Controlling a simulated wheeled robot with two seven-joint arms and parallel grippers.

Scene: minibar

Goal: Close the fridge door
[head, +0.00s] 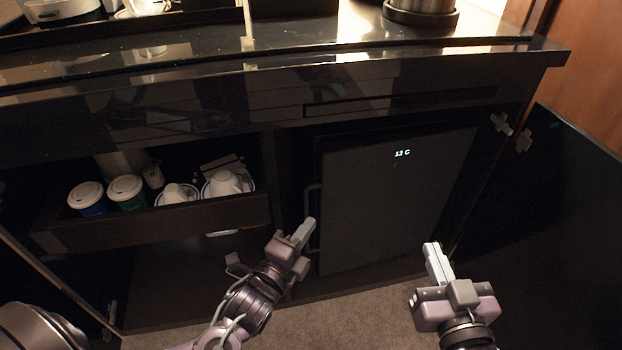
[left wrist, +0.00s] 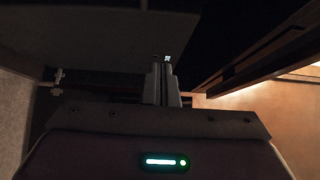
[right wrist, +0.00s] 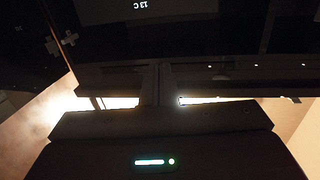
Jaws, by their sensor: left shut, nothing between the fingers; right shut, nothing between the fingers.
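The fridge door (head: 385,200) is a dark flat panel with a lit "13 C" display, inside the cabinet's right bay. It looks shut or nearly shut; I cannot tell whether a small gap remains. Its dark vertical handle (head: 312,208) is on the door's left edge. My left gripper (head: 304,230) is shut and empty, at the lower part of the handle in the picture; contact is unclear. My right gripper (head: 432,250) is shut and empty, in front of the door's lower right. The fingers also show closed in the left wrist view (left wrist: 164,68) and right wrist view (right wrist: 159,78).
A dark cabinet door (head: 550,220) stands open at the right, with hinges at its upper left. An open drawer (head: 165,224) at the left holds lidded cups and white cups. The counter (head: 290,55) runs above. Carpet (head: 350,305) lies below.

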